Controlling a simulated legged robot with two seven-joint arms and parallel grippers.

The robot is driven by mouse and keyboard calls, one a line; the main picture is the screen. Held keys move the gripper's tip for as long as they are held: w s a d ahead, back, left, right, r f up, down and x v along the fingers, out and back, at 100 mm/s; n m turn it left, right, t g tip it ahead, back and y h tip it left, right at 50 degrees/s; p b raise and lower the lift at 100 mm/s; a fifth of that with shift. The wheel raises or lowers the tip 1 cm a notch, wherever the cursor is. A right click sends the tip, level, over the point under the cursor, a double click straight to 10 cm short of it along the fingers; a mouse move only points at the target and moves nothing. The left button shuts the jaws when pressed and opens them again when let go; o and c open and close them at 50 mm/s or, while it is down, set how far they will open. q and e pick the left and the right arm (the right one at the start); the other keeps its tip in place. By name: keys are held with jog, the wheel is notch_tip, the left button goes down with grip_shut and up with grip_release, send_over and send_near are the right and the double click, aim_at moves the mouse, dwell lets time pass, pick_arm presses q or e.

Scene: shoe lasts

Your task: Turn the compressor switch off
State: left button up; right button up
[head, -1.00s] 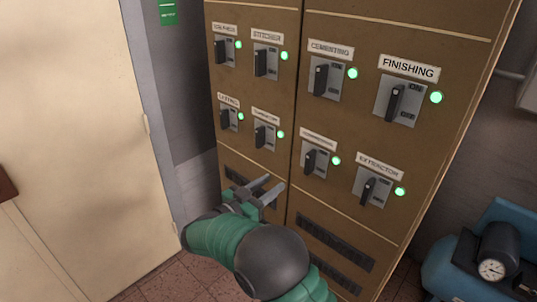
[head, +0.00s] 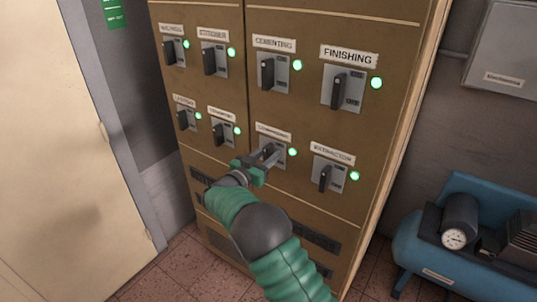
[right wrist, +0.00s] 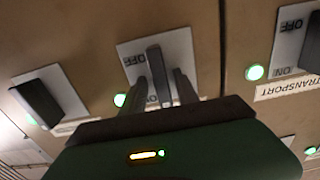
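The compressor switch (head: 267,153) is a dark lever on a grey plate in the lower row of the brown cabinet, under a blurred label (head: 273,132). Its green light (head: 292,152) is lit. My right gripper (head: 261,162) is at this switch and partly covers it. My left gripper is not in view.
The transport switch (head: 221,131) is left of the compressor switch and the extractor switch (head: 326,177) is right; both lights are green. The finishing switch (head: 341,87) and several others are above. A blue compressor tank (head: 420,255) stands on the floor at right.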

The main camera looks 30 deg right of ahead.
jog(key=shift+w+a, duration=0.25)
jog(key=shift+a, duration=0.1)
jog(key=c, duration=0.6)
grip_shut()
jog(key=shift+s+d+r, duration=0.1)
jog(key=shift+s+d, duration=0.05)
jog(key=shift+d, duration=0.05)
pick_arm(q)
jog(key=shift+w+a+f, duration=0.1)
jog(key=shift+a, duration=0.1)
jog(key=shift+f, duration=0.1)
pick_arm(e)
jog(key=shift+a, duration=0.1)
